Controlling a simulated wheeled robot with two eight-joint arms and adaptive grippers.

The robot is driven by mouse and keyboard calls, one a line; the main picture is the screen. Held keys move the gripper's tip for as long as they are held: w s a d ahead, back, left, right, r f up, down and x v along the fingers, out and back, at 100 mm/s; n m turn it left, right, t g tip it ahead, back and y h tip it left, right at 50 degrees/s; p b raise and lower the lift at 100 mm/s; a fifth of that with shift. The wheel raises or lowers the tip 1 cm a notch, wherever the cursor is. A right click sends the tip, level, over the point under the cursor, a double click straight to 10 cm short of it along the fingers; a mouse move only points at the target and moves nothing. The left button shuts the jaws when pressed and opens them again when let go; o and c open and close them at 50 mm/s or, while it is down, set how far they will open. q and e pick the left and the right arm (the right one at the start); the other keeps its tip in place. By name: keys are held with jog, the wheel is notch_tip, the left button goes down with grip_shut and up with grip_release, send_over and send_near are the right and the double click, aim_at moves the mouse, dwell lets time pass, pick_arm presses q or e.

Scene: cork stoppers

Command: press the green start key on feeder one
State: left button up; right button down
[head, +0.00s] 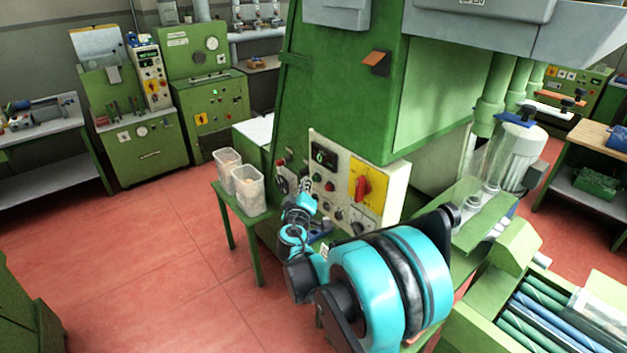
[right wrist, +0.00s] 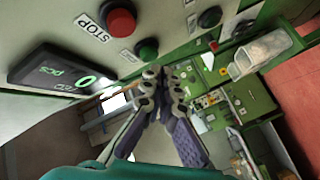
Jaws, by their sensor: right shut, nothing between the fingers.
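The green start key (right wrist: 147,50) is a round green button on the pale control panel in the right wrist view. My right gripper (right wrist: 163,72) is shut and empty, its fingertips close to the key in that view; I cannot tell whether they touch it. In the head view the right gripper (head: 306,184) is in front of the feeder's control panel (head: 394,188), below its display, and I cannot make out the green key there. My left gripper is not in view.
A red STOP button (right wrist: 120,20) sits next to the green key, near a lit display (right wrist: 60,72). Black knobs (right wrist: 209,17) are on the same panel. A yellow plate with a red switch (head: 362,187) is on the panel. Clear bins (head: 248,189) stand on a green side table.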

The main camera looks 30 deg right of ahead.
jog(key=shift+d, duration=0.3)
jog(key=shift+d, duration=0.45)
dwell(0.6)
jog(key=shift+a, duration=0.9)
jog(key=shift+s+a+b, duration=0.2)
jog(key=shift+a+b, duration=0.1)
jog(key=shift+a, duration=2.2)
